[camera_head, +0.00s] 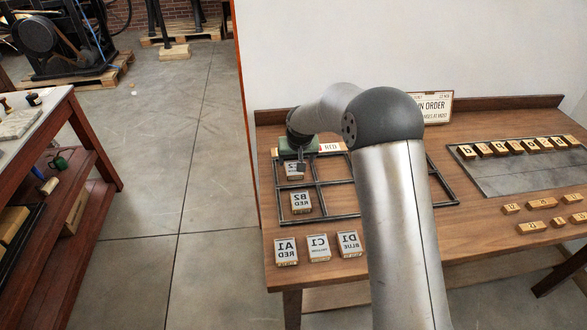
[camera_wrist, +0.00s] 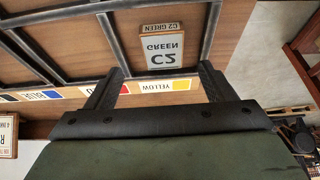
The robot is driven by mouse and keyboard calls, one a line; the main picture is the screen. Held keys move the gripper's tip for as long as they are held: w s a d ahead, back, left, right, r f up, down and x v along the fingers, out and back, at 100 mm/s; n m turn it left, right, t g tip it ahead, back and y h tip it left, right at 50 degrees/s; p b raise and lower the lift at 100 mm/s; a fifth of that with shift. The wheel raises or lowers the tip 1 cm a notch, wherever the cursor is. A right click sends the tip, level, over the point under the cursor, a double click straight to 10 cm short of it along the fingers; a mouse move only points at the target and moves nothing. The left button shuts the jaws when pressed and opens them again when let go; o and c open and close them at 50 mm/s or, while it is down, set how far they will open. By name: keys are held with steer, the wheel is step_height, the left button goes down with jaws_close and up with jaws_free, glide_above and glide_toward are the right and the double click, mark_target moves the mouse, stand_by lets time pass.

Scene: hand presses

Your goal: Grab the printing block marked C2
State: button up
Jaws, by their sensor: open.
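The C2 block (camera_wrist: 163,45) is a small wooden block with a white top face reading C2 GREEN, upside down in the wrist view. It sits in a compartment of the dark metal frame (camera_wrist: 118,42), apart from my fingers. My gripper (camera_wrist: 160,85) is open and empty, with a finger on either side of the view below the block. In the head view my gripper (camera_head: 302,163) hangs over the back left compartment. A block (camera_head: 293,174) there, apparently C2, is partly covered by it.
B2 (camera_head: 301,203) lies in the front left compartment. A1 (camera_head: 286,252), C1 (camera_head: 319,248) and D1 (camera_head: 349,244) stand before the frame. A colour-label strip (camera_wrist: 170,86) runs along its back. Small letter blocks (camera_head: 541,203) lie at right.

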mark_target(294, 168)
steer(key=shift+p+x, duration=0.9)
steer(key=shift+x, duration=2.2)
steer(key=shift+a, duration=0.2)
steer(key=c, duration=1.1)
